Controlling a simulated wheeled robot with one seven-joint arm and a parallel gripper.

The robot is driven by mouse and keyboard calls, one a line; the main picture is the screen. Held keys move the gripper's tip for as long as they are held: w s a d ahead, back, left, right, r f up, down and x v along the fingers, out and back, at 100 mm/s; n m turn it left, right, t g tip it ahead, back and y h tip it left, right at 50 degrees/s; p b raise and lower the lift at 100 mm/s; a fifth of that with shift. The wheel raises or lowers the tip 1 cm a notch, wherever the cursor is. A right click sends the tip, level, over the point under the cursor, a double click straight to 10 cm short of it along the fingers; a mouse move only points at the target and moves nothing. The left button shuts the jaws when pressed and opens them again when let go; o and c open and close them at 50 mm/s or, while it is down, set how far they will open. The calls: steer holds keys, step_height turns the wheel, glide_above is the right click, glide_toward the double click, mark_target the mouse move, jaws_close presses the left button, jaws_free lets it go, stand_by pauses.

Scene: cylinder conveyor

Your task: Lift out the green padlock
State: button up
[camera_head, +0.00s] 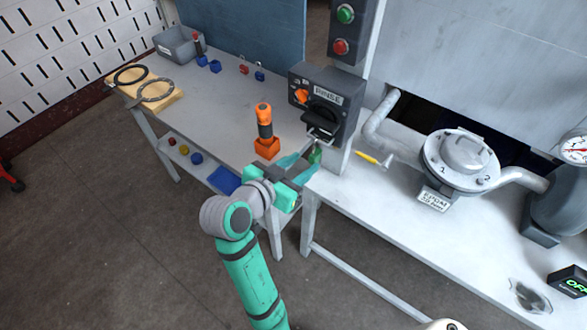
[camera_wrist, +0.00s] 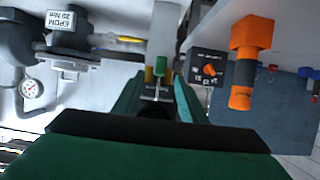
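The green padlock (camera_head: 314,154) hangs by its shackle at the lower front of the dark switch box (camera_head: 327,92), beside the grey post. In the wrist view the padlock (camera_wrist: 160,66) shows small, in line with the gap between the fingers, with its metal shackle below it. My gripper (camera_head: 300,164) is just in front of and below the box, close to the padlock. In the wrist view its two teal fingers (camera_wrist: 158,90) stand apart with no visible grip on the padlock. Whether a finger touches the padlock I cannot tell.
An orange-handled tool (camera_head: 264,121) stands in an orange holder left of the box. A yellow tool (camera_head: 367,157) lies right of the post, near the round lidded vessel (camera_head: 463,152). Small red and blue padlocks (camera_head: 259,75) sit further back on the left bench.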

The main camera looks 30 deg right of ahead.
mark_target(311, 158)
steer(key=shift+x, duration=3.55)
jaws_close()
